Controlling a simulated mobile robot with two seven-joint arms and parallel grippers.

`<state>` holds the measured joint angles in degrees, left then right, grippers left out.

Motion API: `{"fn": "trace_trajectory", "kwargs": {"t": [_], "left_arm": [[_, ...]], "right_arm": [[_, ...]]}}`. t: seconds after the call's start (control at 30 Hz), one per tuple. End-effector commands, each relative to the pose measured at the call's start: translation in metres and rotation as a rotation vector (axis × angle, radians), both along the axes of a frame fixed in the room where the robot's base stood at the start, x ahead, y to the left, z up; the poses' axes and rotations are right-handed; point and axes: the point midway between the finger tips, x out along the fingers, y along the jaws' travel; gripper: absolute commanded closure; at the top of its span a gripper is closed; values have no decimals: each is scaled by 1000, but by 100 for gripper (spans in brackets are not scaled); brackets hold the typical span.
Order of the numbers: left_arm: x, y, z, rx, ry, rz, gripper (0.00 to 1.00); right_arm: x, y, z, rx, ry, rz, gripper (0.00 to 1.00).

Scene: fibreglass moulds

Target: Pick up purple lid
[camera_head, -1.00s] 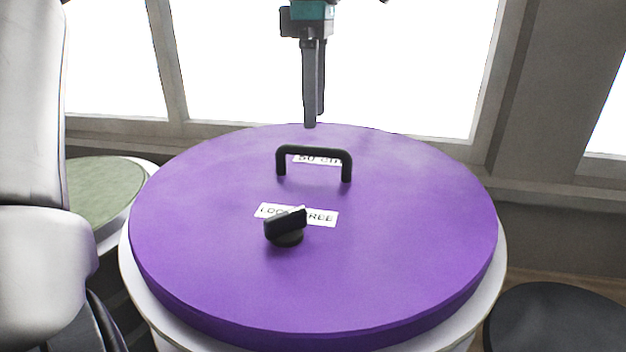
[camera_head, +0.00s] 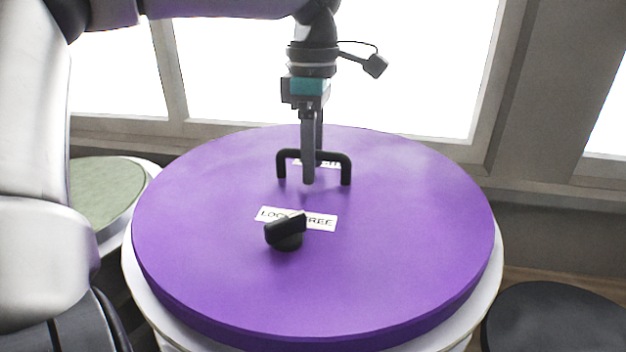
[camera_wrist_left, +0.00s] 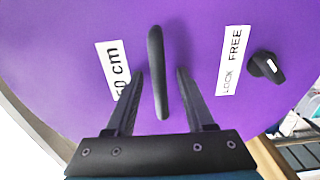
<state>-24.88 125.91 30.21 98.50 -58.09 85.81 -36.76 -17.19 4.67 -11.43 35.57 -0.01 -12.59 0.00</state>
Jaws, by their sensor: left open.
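The purple lid (camera_head: 380,260) is a large round disc lying on a white round container (camera_head: 137,285). A black bar handle (camera_head: 335,156) stands on its far half, and a black knob (camera_head: 286,232) sits nearer, beside a label reading "LOCK" and "FREE" (camera_head: 322,222). My left gripper (camera_head: 312,170) points down at the handle, one finger on the near side and one on the far side. In the left wrist view the handle (camera_wrist_left: 157,75) lies between the two open fingers (camera_wrist_left: 160,85), with a gap on both sides. My right gripper is not in view.
A green-topped round container (camera_head: 100,190) stands at the left, and a dark round lid (camera_head: 555,318) lies at the lower right. A window (camera_head: 400,75) with a grey frame is close behind. A "50 cm" label (camera_wrist_left: 113,70) lies beside the handle.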

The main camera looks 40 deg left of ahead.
Motion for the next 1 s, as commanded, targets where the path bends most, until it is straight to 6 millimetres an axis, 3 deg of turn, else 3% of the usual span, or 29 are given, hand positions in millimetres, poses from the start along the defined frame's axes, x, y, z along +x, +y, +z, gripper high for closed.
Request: {"fn": "trace_trajectory", "kwargs": {"t": [0.03, 0.5, 1.0], "left_arm": [[0, 0, 0, 0, 0, 0, 50], [0, 0, 1, 0, -1, 0, 100], [0, 0, 1, 0, -1, 0, 100]], "right_arm": [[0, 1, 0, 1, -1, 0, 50], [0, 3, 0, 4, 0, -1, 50], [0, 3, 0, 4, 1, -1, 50]]}}
